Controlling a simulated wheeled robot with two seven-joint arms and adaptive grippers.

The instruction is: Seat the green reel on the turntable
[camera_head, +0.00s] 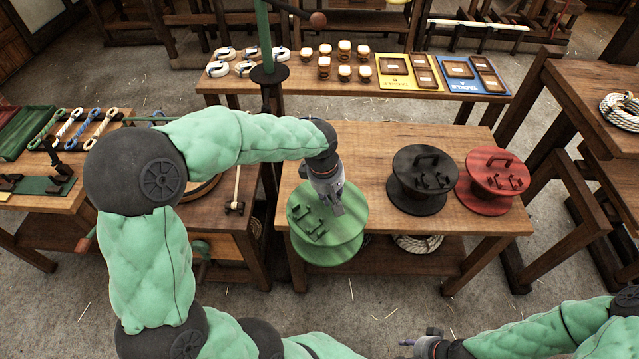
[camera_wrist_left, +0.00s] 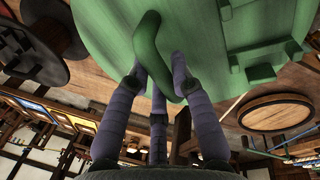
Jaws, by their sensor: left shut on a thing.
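The green reel (camera_head: 345,240) has two wide flanges and a top handle. In the head view it covers the table's front left corner and appears raised above the top. My left gripper (camera_head: 334,208) comes down on it from above and is shut on its handle (camera_wrist_left: 148,45), which shows between the fingers in the left wrist view. The turntable is a round wooden disc with a dark rim (camera_wrist_left: 277,112), right of the reel in the left wrist view. In the head view my left arm hides most of it. My right gripper (camera_head: 425,345) is low at the bottom edge, its fingers unclear.
A black reel (camera_head: 418,200) and a red reel (camera_head: 490,200) stand on the table right of the green one. A green post (camera_head: 265,40) rises behind my left arm. A bench (camera_head: 300,86) with jars and boards stands behind. The table (camera_head: 365,150) is clear behind the reels.

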